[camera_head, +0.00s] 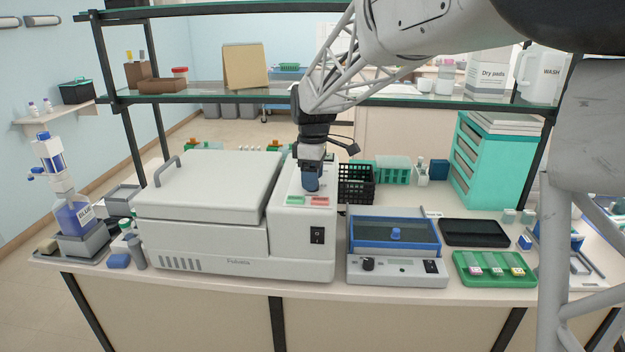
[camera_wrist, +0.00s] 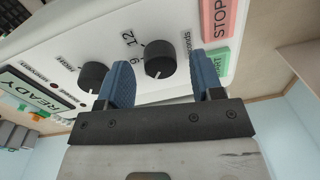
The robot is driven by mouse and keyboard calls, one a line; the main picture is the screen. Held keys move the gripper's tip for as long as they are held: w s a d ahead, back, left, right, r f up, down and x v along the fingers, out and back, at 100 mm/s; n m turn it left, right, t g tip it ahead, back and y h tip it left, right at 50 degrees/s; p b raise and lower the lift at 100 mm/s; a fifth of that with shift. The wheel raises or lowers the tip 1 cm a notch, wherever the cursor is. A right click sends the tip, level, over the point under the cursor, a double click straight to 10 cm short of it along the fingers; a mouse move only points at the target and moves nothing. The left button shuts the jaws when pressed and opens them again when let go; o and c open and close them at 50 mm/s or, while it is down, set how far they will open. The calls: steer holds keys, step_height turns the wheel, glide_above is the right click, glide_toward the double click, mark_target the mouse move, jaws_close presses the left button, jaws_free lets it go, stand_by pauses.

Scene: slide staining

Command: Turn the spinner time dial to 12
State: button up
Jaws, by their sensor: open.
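The spinner (camera_head: 205,215) is a white lidded machine on the bench, with a control panel on its right. In the wrist view, the time dial (camera_wrist: 160,57) is a black round knob beside the word "seconds", with a "12" printed nearby. A pale mark shows on its lower edge; I cannot tell its exact setting. My gripper (camera_wrist: 162,66) is open, with blue fingers on either side of this dial and gaps between them and the knob. In the head view, my gripper (camera_head: 311,182) points down over the panel and hides the dials.
A second black dial (camera_wrist: 93,75) sits close to the left finger, beside a "READY" display (camera_wrist: 38,92). Pink STOP (camera_wrist: 217,18) and green START (camera_wrist: 217,62) buttons are near the right finger. A black basket (camera_head: 357,183) stands right of the spinner.

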steer(key=shift+f, duration=0.5)
steer(key=c, duration=0.9)
